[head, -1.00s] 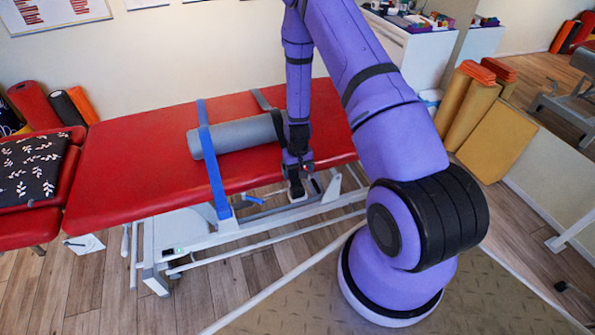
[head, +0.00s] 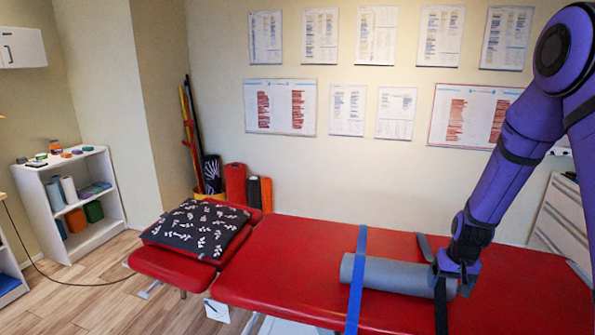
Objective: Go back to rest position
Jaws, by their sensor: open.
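My arm comes in from the right edge and bends down toward the red treatment table (head: 300,258). My gripper (head: 462,286) is at the right end of the grey roll (head: 395,275), overlapping it in the picture. Whether it touches the roll cannot be told. Its jaws are small and dark here, stand open, and show nothing held. The roll lies on the table, with a blue strap (head: 357,280) across it and a dark grey strap (head: 440,305) near its right end.
A black patterned cushion (head: 198,228) lies on the table's left section. A white shelf (head: 75,205) with rolls and small items stands at the far left. Rolled mats (head: 236,185) lean by the wall behind. The floor at the lower left is mostly clear.

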